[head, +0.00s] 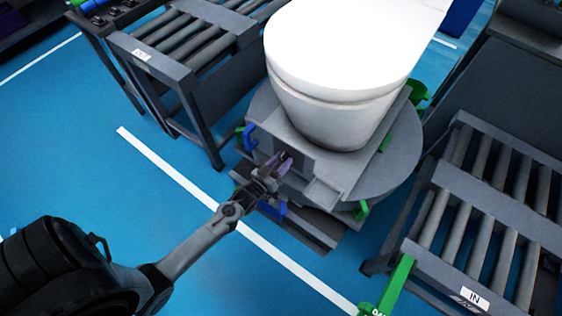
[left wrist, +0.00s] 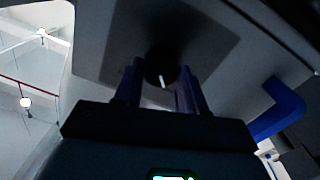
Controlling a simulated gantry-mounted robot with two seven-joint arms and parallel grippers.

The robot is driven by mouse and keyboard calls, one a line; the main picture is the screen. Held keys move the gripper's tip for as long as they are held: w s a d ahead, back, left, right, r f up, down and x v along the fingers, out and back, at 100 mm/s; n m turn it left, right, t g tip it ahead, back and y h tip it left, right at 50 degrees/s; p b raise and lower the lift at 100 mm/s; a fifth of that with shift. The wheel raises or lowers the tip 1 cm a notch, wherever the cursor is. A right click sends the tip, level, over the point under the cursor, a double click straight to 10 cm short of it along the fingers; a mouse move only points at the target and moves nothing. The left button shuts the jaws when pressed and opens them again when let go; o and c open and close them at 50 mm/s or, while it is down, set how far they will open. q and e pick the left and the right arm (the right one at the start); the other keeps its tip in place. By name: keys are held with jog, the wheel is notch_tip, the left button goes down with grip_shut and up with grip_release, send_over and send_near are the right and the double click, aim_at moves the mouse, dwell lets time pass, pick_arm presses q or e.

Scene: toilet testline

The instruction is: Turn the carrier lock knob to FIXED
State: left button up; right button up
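The carrier lock knob (left wrist: 161,70) is a small dark round knob with a white pointer mark, on a dark panel of the carrier. In the left wrist view its mark points down, tilted slightly. My left gripper (left wrist: 159,80) has its two fingers apart, one on each side of the knob; I see no clear grip on it. In the head view the left gripper (head: 281,165) is at the front face of the grey carrier (head: 328,195), hiding the knob. No FIXED label is readable. My right gripper is not in view.
A white toilet (head: 340,70) stands on the carrier. A blue handle (left wrist: 278,108) is right of the knob in the wrist view. Roller conveyors stand at the left (head: 150,65) and right, the right one with an IN label (head: 474,298).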

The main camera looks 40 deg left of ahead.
pick_arm(q)
jog(key=c, duration=0.5)
jog(key=shift+m, duration=0.3)
jog(key=shift+r+m+p, duration=0.15)
jog(key=shift+m+p, duration=0.65)
jog(key=m+p, duration=0.1)
jog(key=m, duration=0.2)
jog(key=shift+d+p, duration=0.1)
jog(key=shift+p, duration=0.3)
jog(key=m+p, duration=0.2)
jog(key=m, duration=0.3)
jog(key=shift+d+m, duration=0.1)
jog(key=shift+m, duration=0.2)
jog(key=m, duration=0.2)
jog(key=m+p, duration=0.1)
jog(key=m, duration=0.1)
jog(key=shift+f+m+g+y, duration=0.2)
jog(key=shift+m+g+y, duration=0.1)
